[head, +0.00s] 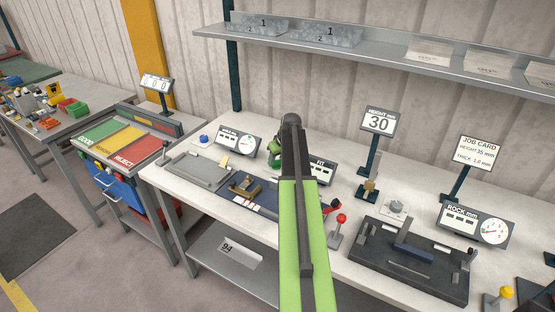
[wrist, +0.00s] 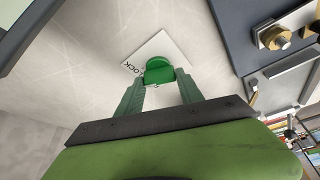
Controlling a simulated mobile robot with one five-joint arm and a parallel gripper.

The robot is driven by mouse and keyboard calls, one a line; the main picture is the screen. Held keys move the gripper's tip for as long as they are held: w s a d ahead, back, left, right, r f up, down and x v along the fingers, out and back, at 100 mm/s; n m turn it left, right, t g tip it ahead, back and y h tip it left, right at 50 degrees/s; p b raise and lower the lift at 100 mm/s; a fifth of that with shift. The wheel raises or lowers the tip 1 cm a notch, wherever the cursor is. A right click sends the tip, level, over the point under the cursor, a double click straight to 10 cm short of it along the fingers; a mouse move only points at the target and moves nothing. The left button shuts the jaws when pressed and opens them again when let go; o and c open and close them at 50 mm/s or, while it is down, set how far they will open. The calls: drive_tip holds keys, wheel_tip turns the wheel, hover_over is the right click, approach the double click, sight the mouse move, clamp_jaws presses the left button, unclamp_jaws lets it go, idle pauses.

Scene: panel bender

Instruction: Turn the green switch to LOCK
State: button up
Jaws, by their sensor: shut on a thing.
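In the wrist view the green switch (wrist: 158,70) stands on a white square plate (wrist: 163,46) on the pale bench top. The word LOCK (wrist: 133,69) is printed on the plate, just left of the switch. My gripper (wrist: 160,77) is shut on the switch, with one green finger on each side of it. The rest of the plate's print is hidden or too small to read. In the head view my gripper (head: 274,152) is low at the bench, behind my arm, and the switch cannot be told apart there.
A dark blue fixture with a brass part (wrist: 273,37) lies close on the right in the wrist view. In the head view a gauge display (head: 235,139) and a FIT display (head: 321,171) flank my gripper. A red-knobbed lever (head: 340,220) stands right of my arm.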

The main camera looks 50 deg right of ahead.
drive_tip(key=shift+m+h, duration=0.3)
drive_tip(key=shift+m, duration=0.6)
drive_tip(key=o, duration=1.4)
drive_tip(key=p+v, duration=1.6)
drive_tip(key=v, duration=0.1)
drive_tip(key=shift+a+r, duration=0.15)
drive_tip(key=shift+r, duration=0.1)
